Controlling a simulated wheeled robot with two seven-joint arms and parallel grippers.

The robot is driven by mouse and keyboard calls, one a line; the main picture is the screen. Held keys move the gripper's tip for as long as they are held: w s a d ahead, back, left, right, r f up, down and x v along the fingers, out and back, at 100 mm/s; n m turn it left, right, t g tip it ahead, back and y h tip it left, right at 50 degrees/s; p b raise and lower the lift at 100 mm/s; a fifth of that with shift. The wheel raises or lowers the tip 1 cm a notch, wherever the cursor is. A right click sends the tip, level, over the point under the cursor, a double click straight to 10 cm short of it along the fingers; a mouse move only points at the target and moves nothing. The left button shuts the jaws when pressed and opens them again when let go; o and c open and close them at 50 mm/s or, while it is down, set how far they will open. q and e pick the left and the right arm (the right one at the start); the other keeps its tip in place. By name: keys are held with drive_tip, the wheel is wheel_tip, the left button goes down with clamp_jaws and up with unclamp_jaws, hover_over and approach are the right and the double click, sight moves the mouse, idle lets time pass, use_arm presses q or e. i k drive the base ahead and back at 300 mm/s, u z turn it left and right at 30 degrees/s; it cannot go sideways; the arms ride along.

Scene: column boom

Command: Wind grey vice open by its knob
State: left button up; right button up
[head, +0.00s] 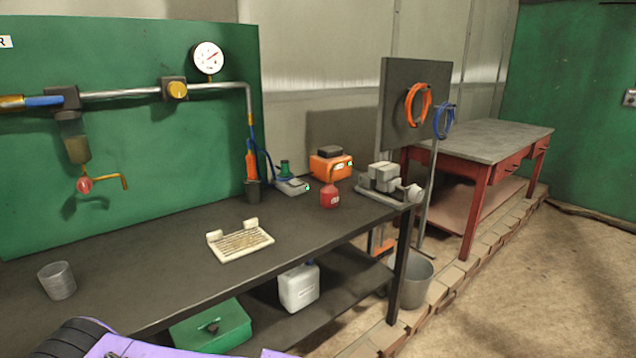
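The grey vice (383,178) sits on the far right end of the dark workbench, with blocky light-grey jaws on a flat base. Its round pale knob (415,193) is at the right end of the vice and sticks out by the bench edge. I cannot tell at this distance how wide the jaws are apart. No gripper of mine shows in the head view. Only a purple and black part of my own body shows at the bottom left edge, far from the vice.
A red oil can (330,194) and an orange box (330,166) stand left of the vice. A dark panel (398,105) with orange and blue coils rises behind it. A cream rack (240,243) and a grey cup (57,281) are on the bench. A bucket (414,283) stands below.

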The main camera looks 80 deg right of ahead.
sight(415, 193)
drive_tip(key=z, duration=3.2)
drive_tip(key=k, duration=0.35)
drive_tip(key=z, duration=1.2)
drive_tip(key=i, duration=1)
drive_tip(key=u, duration=0.75)
drive_tip(key=i, duration=0.8)
drive_tip(key=u, duration=0.9)
